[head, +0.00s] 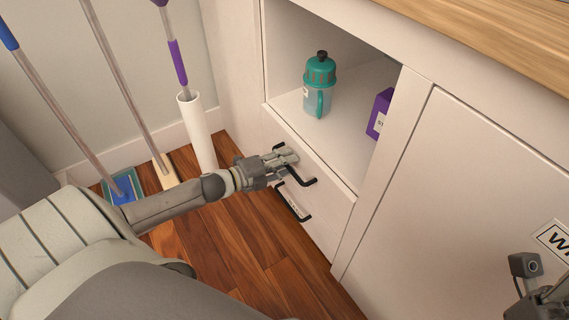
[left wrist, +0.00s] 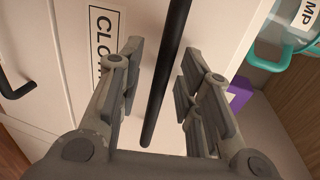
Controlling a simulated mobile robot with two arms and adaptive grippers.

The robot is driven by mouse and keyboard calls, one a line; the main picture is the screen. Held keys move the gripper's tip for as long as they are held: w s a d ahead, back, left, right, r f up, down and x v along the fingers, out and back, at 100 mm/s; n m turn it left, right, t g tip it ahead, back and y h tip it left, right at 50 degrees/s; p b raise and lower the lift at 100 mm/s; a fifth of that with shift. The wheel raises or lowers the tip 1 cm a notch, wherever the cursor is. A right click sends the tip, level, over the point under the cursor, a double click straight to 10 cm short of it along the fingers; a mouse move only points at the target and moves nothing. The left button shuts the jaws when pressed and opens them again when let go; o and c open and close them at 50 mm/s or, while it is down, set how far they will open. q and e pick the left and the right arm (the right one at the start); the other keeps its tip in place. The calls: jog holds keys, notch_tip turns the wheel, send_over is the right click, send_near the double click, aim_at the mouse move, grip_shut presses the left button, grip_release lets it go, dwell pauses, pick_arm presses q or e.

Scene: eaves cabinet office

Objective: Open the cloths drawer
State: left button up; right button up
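The cloths drawer (head: 328,190) is the upper drawer under an open shelf in the white cabinet, and its front looks flush. Its label (left wrist: 105,35) shows "CLO" in the left wrist view, the rest hidden by a finger. Its black bar handle (head: 300,178) is partly covered by my left gripper (head: 286,158) in the head view. In the left wrist view the handle (left wrist: 166,75) runs between the two spread fingers of the left gripper (left wrist: 160,60), with gaps on both sides. My right gripper (head: 537,285) is only partly visible at the lower right, away from the drawer.
A lower drawer with a black handle (head: 292,208) sits below. A teal bottle (head: 319,85) and a purple box (head: 380,114) stand on the open shelf. A white tube (head: 198,130) and several long-handled cleaning tools stand left. The wooden floor (head: 245,250) before the drawers is clear.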

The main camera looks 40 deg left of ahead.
pick_arm(q)
grip_shut()
dwell(0.3)
jog(key=shift+s, duration=0.15)
